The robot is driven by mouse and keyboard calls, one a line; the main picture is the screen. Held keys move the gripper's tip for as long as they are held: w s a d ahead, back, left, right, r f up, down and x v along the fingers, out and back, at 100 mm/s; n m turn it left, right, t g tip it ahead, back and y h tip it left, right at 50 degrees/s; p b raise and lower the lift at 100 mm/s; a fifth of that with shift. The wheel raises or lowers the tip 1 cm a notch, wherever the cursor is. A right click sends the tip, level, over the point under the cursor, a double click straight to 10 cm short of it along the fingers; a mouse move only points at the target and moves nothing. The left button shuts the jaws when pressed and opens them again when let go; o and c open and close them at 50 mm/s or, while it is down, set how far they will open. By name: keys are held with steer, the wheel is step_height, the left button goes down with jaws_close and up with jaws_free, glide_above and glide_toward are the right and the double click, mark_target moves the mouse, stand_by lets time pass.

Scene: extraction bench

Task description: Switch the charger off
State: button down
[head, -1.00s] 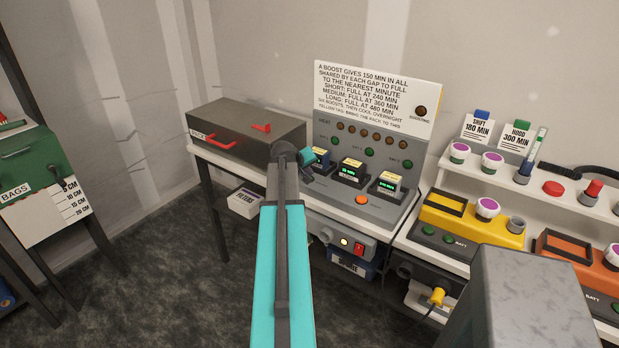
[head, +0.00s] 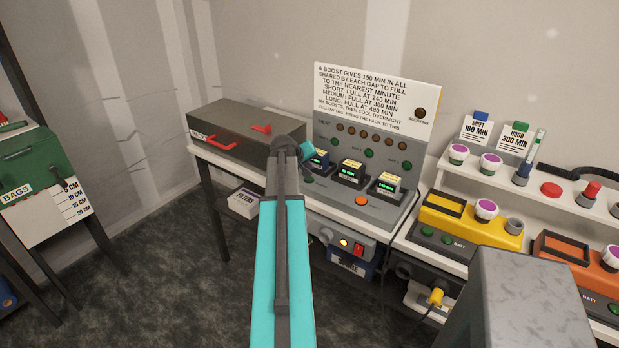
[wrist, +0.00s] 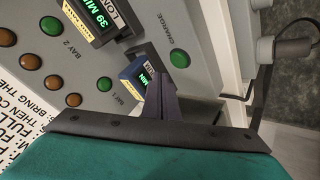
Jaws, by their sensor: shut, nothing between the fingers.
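The charger (head: 335,205) is a grey sloped console on the bench, with several battery packs in its bays showing lit green displays. On its lower front panel are a red rocker switch (head: 359,249) and a lit pale-yellow lamp (head: 344,242). My gripper (head: 307,152) is up by the console's left side, above and left of the red switch; my arm hides part of it. In the wrist view its fingers (wrist: 165,98) are shut and empty, in front of the bay 1 pack (wrist: 135,75). The green button marked CHARGE (wrist: 180,58) is close by. Contact is unclear.
A dark box with red handles (head: 245,132) stands left of the charger. A yellow unit (head: 470,222) and an orange unit (head: 580,262) stand to the right. A yellow plug (head: 436,297) sits low by a cable. An orange button (head: 361,201) is on the console.

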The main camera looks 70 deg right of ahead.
steer(key=shift+r+p, duration=0.65)
steer(key=shift+r, duration=0.95)
